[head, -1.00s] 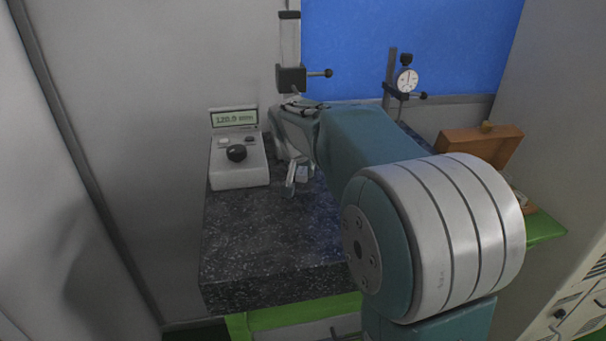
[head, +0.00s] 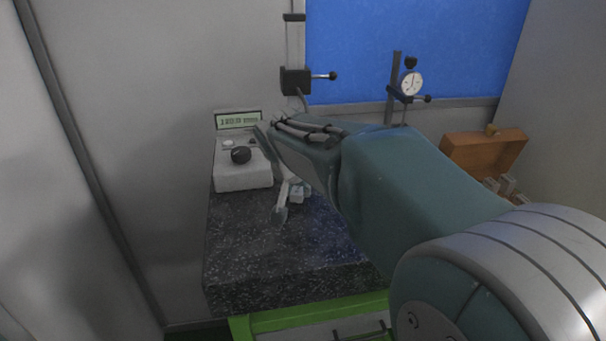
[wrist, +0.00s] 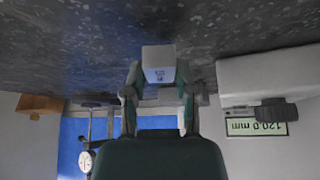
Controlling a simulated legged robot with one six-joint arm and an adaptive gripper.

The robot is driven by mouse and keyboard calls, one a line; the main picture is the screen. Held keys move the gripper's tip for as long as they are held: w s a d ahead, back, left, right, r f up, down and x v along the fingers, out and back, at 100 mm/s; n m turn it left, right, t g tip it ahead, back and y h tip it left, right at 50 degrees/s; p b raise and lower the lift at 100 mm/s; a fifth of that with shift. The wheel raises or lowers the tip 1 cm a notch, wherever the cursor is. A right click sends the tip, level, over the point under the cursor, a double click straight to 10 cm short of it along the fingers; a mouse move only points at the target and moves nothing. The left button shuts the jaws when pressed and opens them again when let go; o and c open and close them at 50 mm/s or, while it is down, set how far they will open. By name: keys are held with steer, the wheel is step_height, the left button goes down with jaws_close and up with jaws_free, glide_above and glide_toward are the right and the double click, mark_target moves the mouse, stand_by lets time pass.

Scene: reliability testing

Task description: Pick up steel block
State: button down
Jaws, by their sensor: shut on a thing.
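In the head view the block (head: 297,194) shows beside one finger of my gripper (head: 288,203), over the dark speckled granite slab (head: 265,245). My arm hides part of the gripper and slab. I cannot tell whether the block touches the slab.
A grey readout box (head: 242,172) with a dark knob stands at the slab's back left. A height stand (head: 296,82) and a dial gauge (head: 411,83) are behind. An open wooden case (head: 484,153) with small blocks is at right. The slab's front left is clear.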

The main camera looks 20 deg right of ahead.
steer(key=s+a, duration=0.4)
steer(key=s, duration=0.2)
steer(key=s+a, duration=0.4)
steer(key=s, duration=0.2)
steer(key=s+a, duration=0.4)
steer(key=s, duration=0.2)
steer(key=shift+s+a, duration=0.25)
steer(key=shift+s, duration=0.05)
steer(key=shift+s+a, duration=0.3)
steer(key=shift+s, duration=0.25)
